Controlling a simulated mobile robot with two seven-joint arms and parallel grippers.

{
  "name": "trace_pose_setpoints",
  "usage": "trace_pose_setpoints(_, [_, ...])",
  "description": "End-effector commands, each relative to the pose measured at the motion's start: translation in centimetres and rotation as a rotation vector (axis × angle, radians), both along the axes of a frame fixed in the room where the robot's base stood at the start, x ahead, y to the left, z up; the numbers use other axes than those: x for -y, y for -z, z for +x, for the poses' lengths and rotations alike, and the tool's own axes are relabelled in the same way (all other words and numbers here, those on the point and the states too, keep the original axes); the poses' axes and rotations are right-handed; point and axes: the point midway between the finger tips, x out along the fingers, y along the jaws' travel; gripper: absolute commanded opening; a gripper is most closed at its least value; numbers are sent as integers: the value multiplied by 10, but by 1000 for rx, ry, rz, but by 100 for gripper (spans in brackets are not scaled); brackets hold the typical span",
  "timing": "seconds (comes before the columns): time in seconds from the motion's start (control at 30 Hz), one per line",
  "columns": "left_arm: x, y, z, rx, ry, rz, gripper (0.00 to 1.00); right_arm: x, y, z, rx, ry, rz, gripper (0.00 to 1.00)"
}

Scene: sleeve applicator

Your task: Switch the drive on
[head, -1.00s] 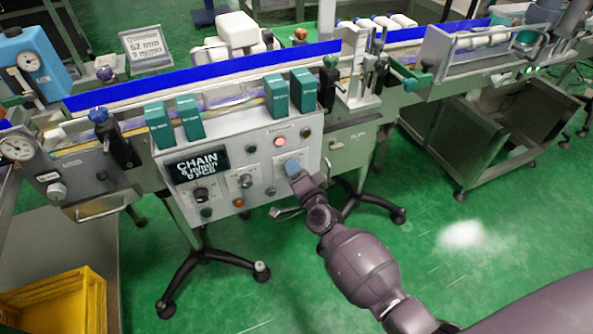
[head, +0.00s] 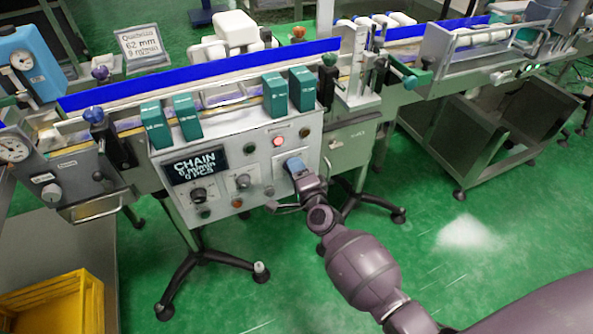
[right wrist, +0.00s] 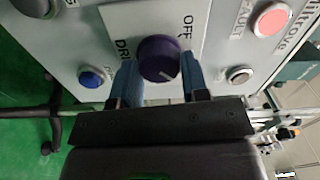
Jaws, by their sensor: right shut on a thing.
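The control panel (head: 228,200) of the machine faces me, with a display reading CHAIN (head: 195,166) and several knobs and lamps. In the right wrist view, a dark purple rotary knob (right wrist: 158,58) sits on a white plate (right wrist: 190,20) with the letters "DRI" and "OFF" partly showing. My right gripper (head: 292,166) is at the panel's right side; in the right wrist view its blue fingertips (right wrist: 159,80) stand on either side of the knob, shut on it. A white pointer line shows on the knob. In the head view the gripper hides the knob. My left gripper is not in view.
A red lit lamp (head: 279,141) is just above my right gripper; it also shows in the right wrist view (right wrist: 271,20). A yellow crate (head: 45,303) stands at lower left.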

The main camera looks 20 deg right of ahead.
Motion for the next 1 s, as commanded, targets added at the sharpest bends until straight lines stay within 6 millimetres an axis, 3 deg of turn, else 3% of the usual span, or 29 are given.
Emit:
trace_pose_setpoints(0.17, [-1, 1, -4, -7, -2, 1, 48, 0, 1, 0, -1, 0, 3, 18])
trace_pose_setpoints(0.2, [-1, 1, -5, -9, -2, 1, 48, 0, 1, 0, -1, 0, 3, 48])
trace_pose_setpoints(0.33, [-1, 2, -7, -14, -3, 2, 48, 0, 1, 0, -1, 0, 2, 67])
trace_pose_setpoints(0.73, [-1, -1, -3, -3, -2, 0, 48, 0, 0, -7, 0, 1, 0, 67])
trace_pose_setpoints(1.0, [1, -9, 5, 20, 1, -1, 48, 2, -2, -46, 1, 1, -1, 67])
